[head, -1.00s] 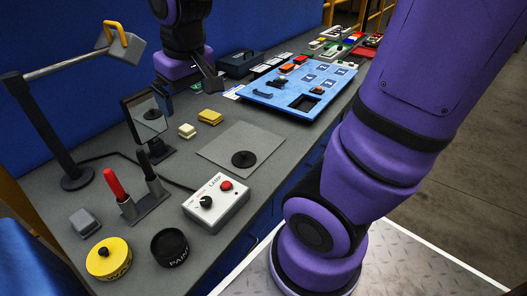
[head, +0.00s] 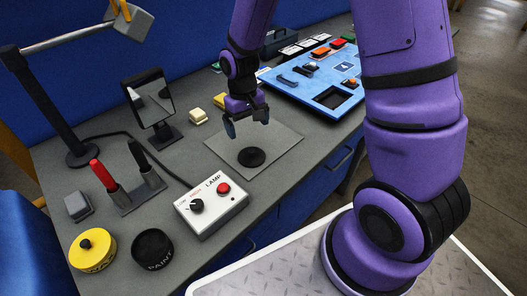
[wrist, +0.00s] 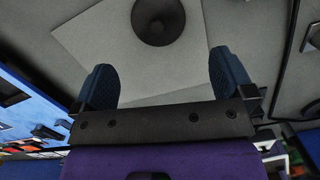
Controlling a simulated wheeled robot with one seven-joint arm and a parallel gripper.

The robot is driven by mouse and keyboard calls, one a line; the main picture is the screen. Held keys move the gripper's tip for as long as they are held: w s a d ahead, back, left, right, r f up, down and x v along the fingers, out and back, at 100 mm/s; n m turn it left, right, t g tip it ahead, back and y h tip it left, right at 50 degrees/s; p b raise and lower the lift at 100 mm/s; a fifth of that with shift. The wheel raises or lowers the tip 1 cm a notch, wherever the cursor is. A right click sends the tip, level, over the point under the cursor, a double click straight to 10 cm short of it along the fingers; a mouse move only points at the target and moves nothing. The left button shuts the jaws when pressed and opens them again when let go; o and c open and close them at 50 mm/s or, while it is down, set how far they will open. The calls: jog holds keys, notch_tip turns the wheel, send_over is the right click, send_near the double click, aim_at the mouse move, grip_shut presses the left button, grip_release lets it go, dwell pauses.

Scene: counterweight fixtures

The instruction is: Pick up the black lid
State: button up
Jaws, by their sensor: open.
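The black lid (head: 251,157) is a round dark disc with a raised knob in its middle. It lies on a flat grey square sheet (head: 285,143) on the workbench. In the wrist view the lid (wrist: 158,20) is at the top centre, beyond the fingertips. My gripper (head: 247,125) is open and empty, pointing down above the sheet, just behind the lid in the head view. Its two blue fingers stand wide apart in the wrist view (wrist: 162,75). Nothing is between them.
A lamp box (head: 212,204) stands close in front of the lid. A blue panel (head: 300,95) lies behind right.

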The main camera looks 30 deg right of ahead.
aim_at(251, 151)
jog(key=f, duration=0.6)
jog(key=shift+s+d, duration=0.15)
jog(key=shift+s, duration=0.1)
jog(key=shift+d+f, duration=0.15)
jog(key=shift+f, duration=2.25)
jog(key=shift+c, duration=0.2)
jog(key=c, duration=0.6)
